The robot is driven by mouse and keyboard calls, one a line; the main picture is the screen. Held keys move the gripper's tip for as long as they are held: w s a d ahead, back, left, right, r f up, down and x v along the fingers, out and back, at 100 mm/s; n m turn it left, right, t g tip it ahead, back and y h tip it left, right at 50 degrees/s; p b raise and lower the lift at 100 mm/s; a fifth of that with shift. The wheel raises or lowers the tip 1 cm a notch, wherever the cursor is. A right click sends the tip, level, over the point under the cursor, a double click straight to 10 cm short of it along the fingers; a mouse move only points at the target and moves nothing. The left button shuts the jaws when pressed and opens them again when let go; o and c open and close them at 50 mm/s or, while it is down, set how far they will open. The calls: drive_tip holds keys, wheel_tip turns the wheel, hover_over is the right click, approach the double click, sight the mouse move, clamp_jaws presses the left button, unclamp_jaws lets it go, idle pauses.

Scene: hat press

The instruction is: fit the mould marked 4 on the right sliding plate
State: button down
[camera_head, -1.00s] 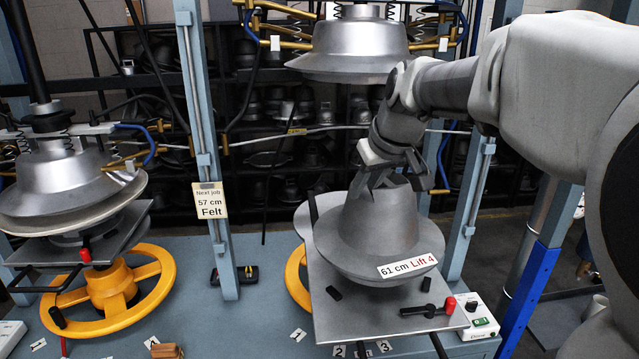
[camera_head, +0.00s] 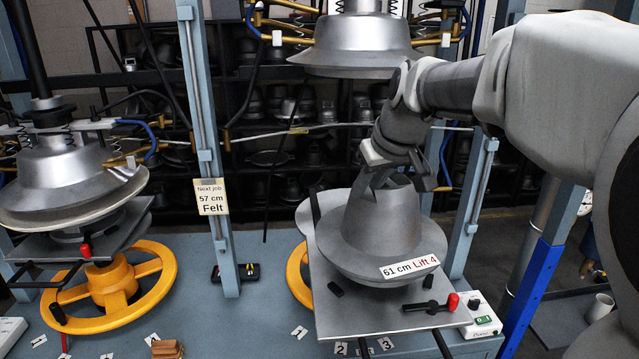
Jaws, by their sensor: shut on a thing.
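The grey hat-shaped mould (camera_head: 385,235) sits on or just over the right sliding plate (camera_head: 365,312); I cannot tell if it touches. Its front brim carries a label (camera_head: 409,267) reading "61 cm Lift 4". My gripper (camera_head: 397,180) is at the top of the mould's crown, shut on its upper rim. The mould hides the plate's middle.
The upper press head (camera_head: 362,50) hangs above and behind the mould. Blue-grey posts (camera_head: 205,150) stand either side. A left press (camera_head: 75,185) with a yellow handwheel (camera_head: 108,285) and a control box (camera_head: 480,318) flank the plate. A "57 cm Felt" card (camera_head: 210,197) hangs left.

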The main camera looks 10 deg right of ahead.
sight(369, 205)
drive_tip(key=shift+w, duration=0.1)
drive_tip(key=shift+f+b, duration=1.2)
drive_tip(key=shift+f, duration=0.05)
drive_tip(key=shift+f+b, duration=0.65)
drive_tip(key=shift+b, duration=0.05)
idle(0.5)
drive_tip(key=c, duration=0.7)
unclamp_jaws()
drive_tip(key=shift+o, duration=0.4)
drive_tip(key=shift+s+f, duration=0.25)
drive_tip(key=v, duration=1.7)
drive_tip(key=shift+r, duration=0.3)
drive_tip(key=shift+s, duration=0.1)
